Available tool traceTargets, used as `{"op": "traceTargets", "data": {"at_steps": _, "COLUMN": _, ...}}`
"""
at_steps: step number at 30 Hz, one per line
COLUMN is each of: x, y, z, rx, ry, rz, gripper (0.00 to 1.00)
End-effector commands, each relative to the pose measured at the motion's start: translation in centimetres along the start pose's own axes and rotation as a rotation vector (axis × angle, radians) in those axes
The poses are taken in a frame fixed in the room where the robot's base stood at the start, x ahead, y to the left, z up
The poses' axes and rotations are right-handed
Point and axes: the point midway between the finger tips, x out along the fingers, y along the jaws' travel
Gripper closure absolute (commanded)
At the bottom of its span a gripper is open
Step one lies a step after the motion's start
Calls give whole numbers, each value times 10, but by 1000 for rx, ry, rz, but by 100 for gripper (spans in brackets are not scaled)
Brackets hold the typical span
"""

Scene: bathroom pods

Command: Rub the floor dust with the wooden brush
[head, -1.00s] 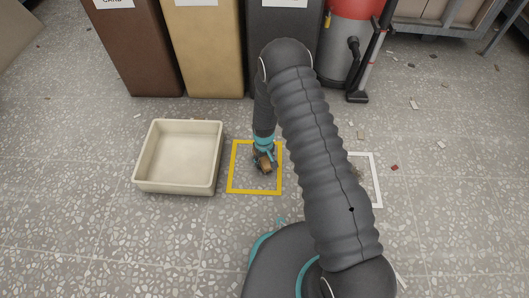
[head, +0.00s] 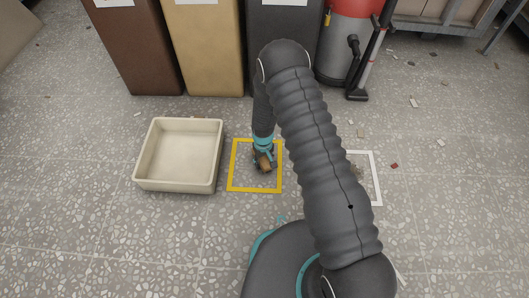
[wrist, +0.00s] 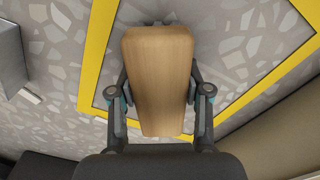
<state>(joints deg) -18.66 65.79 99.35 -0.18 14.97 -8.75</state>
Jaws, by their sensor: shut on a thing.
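My gripper (head: 264,156) is shut on the wooden brush (head: 263,163) inside the yellow floor outline (head: 232,166) in the head view. In the wrist view my gripper (wrist: 158,100) has a finger on each side of the brush's plain wooden block (wrist: 160,75); its bristles are hidden. I cannot tell whether the brush touches the floor. A patch of floor dust (head: 357,170) shows in part inside the white outline (head: 377,180) to the right. My arm hides the rest of that patch.
A cream tray (head: 179,187) stands empty to the left. Brown (head: 135,50), tan (head: 205,50) and dark (head: 283,20) bins line the back, beside a red and grey vacuum (head: 345,45). Small debris (head: 394,166) lies scattered at the right. Front floor is clear.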

Motion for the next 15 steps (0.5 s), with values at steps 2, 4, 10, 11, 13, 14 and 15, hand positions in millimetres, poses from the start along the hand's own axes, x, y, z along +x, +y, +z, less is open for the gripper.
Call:
{"op": "traceTargets", "data": {"at_steps": 2, "x": -21, "y": 3, "z": -2, "rx": 4, "ry": 6, "rz": 1, "gripper": 84}}
{"op": "traceTargets", "data": {"at_steps": 4, "x": -27, "y": 7, "z": 0, "rx": 11, "ry": 4, "rz": 1, "gripper": 84}}
{"op": "traceTargets", "data": {"at_steps": 10, "x": -44, "y": 11, "z": 1, "rx": 19, "ry": 4, "rz": 1, "gripper": 84}}
{"op": "traceTargets", "data": {"at_steps": 11, "x": -47, "y": 11, "z": 1, "rx": 19, "ry": 4, "rz": 1, "gripper": 84}}
{"op": "traceTargets", "data": {"at_steps": 13, "x": -54, "y": 11, "z": 1, "rx": 19, "ry": 4, "rz": 1, "gripper": 84}}
{"op": "traceTargets", "data": {"at_steps": 14, "x": -56, "y": 11, "z": 1, "rx": 19, "ry": 3, "rz": 1, "gripper": 84}}
{"op": "traceTargets", "data": {"at_steps": 15, "x": -60, "y": 11, "z": 1, "rx": 18, "ry": 3, "rz": 0, "gripper": 84}}
